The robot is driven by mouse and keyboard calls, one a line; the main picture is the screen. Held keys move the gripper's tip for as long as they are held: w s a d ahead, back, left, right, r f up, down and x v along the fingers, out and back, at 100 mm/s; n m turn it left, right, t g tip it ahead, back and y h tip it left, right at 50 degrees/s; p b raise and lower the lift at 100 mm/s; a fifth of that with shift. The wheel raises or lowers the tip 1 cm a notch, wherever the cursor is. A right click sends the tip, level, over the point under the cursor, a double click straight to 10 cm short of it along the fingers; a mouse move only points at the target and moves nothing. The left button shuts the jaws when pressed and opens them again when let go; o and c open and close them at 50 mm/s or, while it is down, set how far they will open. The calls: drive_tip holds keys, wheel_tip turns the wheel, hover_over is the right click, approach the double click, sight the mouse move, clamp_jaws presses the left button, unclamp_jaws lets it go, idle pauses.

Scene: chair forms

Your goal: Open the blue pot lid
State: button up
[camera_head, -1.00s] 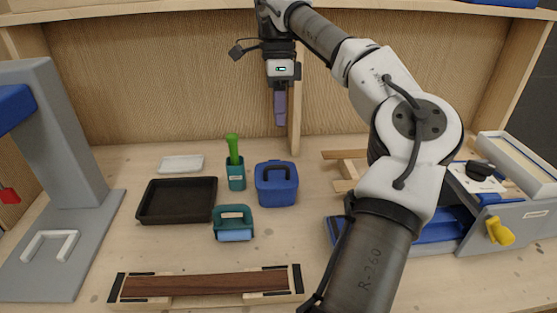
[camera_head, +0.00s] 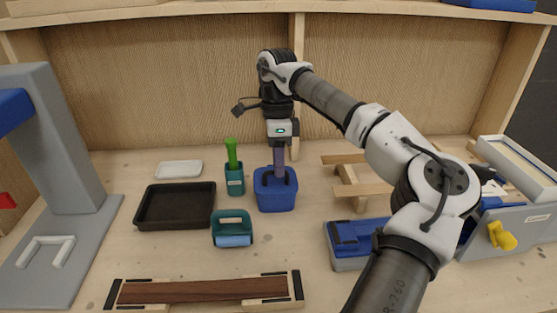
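The blue pot (camera_head: 276,202) stands on the wooden bench near the middle of the view, with its blue lid on top and a dark handle (camera_head: 291,181) on the lid. My gripper (camera_head: 279,176) points straight down over the pot, its purple-grey fingers at the height of the lid handle. The fingers overlap the handle in this view. I cannot tell whether they grip it or only stand beside it, nor whether they are open or shut.
A teal-and-blue item (camera_head: 233,229), a black tray (camera_head: 176,206) and a white dish (camera_head: 179,169) lie further left. A blue-topped box (camera_head: 358,239) and wooden pieces (camera_head: 356,187) are to the right.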

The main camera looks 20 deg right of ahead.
clamp_jaws()
drive_tip(key=shift+r, duration=0.15)
